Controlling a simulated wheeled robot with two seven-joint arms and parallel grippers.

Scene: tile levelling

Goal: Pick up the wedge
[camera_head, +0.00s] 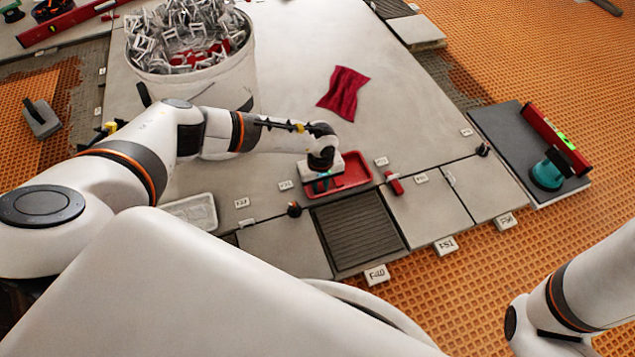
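My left gripper (322,184) points down over the left part of a shallow red tray (357,178). Its fingers are small and partly hidden by the wrist, so I cannot tell whether they are open or shut, or whether they hold anything. No loose wedge can be made out in the visible part of the tray. A small red piece, which looks like a wedge (394,183), sits at a tile joint just right of the tray. My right arm enters at the lower right, and its gripper is out of view.
A white bucket (205,92) full of clips and some red pieces stands behind my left arm. A red cloth (343,92) lies on the pale floor. A dark ridged patch (358,232) lies before the tray. A red level (556,138) and a teal-based tool (547,174) lie right.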

